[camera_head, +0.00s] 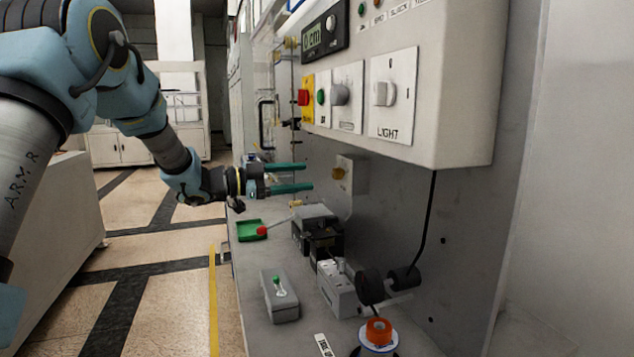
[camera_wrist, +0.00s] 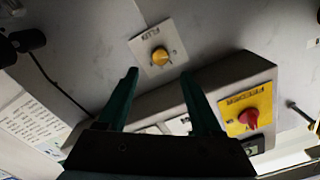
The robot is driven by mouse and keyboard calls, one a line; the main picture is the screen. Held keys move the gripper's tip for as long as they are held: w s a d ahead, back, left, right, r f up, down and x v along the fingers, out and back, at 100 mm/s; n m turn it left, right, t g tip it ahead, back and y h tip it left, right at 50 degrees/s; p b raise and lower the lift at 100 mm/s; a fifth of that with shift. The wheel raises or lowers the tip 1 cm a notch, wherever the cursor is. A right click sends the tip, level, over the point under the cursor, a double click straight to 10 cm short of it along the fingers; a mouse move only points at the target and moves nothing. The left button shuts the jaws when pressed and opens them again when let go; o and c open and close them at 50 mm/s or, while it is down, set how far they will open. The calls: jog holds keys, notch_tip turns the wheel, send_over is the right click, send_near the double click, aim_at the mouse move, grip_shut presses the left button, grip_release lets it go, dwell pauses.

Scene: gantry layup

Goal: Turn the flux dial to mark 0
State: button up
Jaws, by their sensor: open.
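The flux dial is an orange-yellow knob on a pale square plate on the grey back panel, in the head view (camera_head: 339,173) and in the wrist view (camera_wrist: 158,57). Its plate lettering appears upside down in the wrist view, and I cannot read the marks or where the knob points. My gripper (camera_head: 308,176) is open and empty, with two green fingers pointing at the panel. In the wrist view the fingertips (camera_wrist: 159,73) lie on either side below the knob, apart from it. The knob is not between the fingers in contact.
A control box (camera_head: 450,60) juts out above, with a LIGHT knob (camera_head: 384,93), a grey knob (camera_head: 340,95) and a red knob on a yellow plate (camera_wrist: 248,118). Below are a green tray (camera_head: 251,231), a red-ended lever (camera_head: 262,230), a grey switch box (camera_head: 279,297) and an orange-topped spool (camera_head: 379,331).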

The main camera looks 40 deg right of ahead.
jog(key=shift+b+v, duration=0.3)
jog(key=shift+v, duration=1.6)
jog(key=w+a+f+n+t+y, duration=0.2)
jog(key=w+a+n+t, duration=0.8)
jog(key=w+t, duration=0.25)
jog(key=w+a+f+n+t+y, duration=0.2)
jog(key=a+f+n+y, duration=0.15)
jog(key=a, duration=0.45)
jog(key=w+a+f+n+t+y, duration=0.15)
jog(key=a+n+y, duration=0.25)
jog(key=a, duration=0.5)
jog(key=s+a+f+n+g+y, duration=0.25)
jog(key=a+f+n+y, duration=0.2)
jog(key=a, duration=0.55)
jog(key=s+a+f+n+g+y, duration=0.1)
jog(key=s+a+f+n, duration=0.1)
jog(key=s, duration=0.4)
jog(key=s+a+f+n+g, duration=0.1)
jog(key=s+a+f+g, duration=0.1)
jog(key=s+a, duration=0.3)
jog(key=s+a+f+n+g+y, duration=0.1)
jog(key=s+a, duration=0.3)
jog(key=s, duration=0.5)
jog(key=shift+f+n+g+y, duration=0.3)
jog(key=shift+f+n+g, duration=0.2)
jog(key=shift+n+g, duration=0.3)
